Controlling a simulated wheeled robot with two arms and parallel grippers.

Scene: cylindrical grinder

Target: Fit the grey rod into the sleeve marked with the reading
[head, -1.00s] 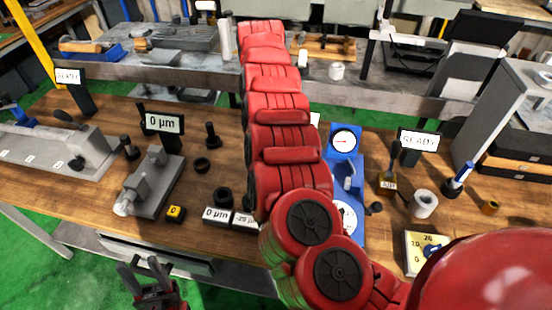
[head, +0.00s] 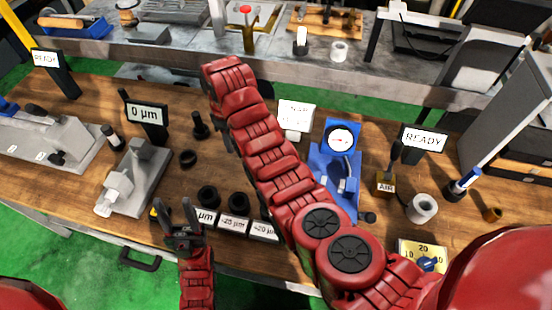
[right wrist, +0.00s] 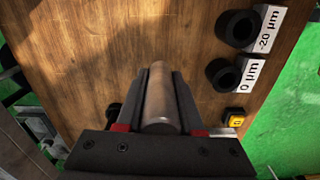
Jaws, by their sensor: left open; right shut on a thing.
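The grey rod (right wrist: 162,100) is clamped between the fingers of my right gripper (right wrist: 160,100), above the wooden bench; it reflects brown. In the head view my right arm hides that gripper and the rod. A display (head: 146,114) reads 0 µm. Black sleeves stand in a row at the bench's front: one (head: 208,196) behind the 0 µm label, one (head: 239,202) behind the -20 µm label, and the +20 µm one is mostly hidden by my arm. The wrist view shows the 0 µm sleeve (right wrist: 223,73) and the -20 µm sleeve (right wrist: 237,29). My left gripper (head: 183,207) is open and empty near the front edge.
A grey measuring fixture (head: 139,178) stands left of the sleeves. A black ring (head: 188,159) and a black post (head: 200,127) are behind them. A blue gauge stand (head: 340,150) is right of my arm. A yellow button (right wrist: 236,120) sits near the 0 µm label.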

